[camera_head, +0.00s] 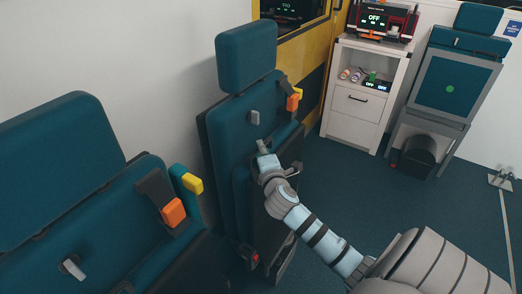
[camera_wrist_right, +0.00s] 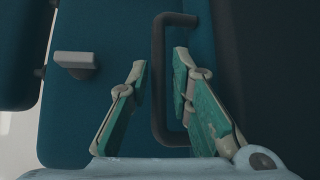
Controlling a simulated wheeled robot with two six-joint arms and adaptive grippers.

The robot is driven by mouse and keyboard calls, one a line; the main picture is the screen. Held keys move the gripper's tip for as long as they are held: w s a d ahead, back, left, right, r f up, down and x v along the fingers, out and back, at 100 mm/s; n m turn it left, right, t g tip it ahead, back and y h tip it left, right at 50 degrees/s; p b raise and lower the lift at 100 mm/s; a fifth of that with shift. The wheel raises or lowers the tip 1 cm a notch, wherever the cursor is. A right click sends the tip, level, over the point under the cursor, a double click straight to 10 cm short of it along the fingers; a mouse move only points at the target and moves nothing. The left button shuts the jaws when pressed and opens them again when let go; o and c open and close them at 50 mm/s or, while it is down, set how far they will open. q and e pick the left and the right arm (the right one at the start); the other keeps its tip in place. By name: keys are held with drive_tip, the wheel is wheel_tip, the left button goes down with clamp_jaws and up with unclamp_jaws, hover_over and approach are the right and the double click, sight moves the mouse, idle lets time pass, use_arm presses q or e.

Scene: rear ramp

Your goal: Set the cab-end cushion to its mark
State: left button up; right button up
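The teal folding seat (camera_head: 228,125) nearest the yellow door has a headrest, a small grey lever (camera_head: 254,117) and a dark folded cushion part (camera_head: 284,207) standing against its front. I take this as the cab-end cushion; no mark on it is clear. My right gripper (camera_head: 266,158) is at the seat's front face. In the right wrist view the right gripper (camera_wrist_right: 160,75) is open, with the upright bar of a black U-shaped handle (camera_wrist_right: 158,90) between its fingers. A gap shows on both sides of the bar. My left gripper is not in view.
Another teal seat (camera_head: 55,180) with an orange buckle (camera_head: 173,212) stands at the front left. A white cabinet (camera_head: 362,98) and a further folded seat (camera_head: 452,82) stand at the back. The dark floor (camera_head: 390,205) between is mostly clear.

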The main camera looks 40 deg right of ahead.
drive_tip(key=shift+x, duration=1)
clamp_jaws()
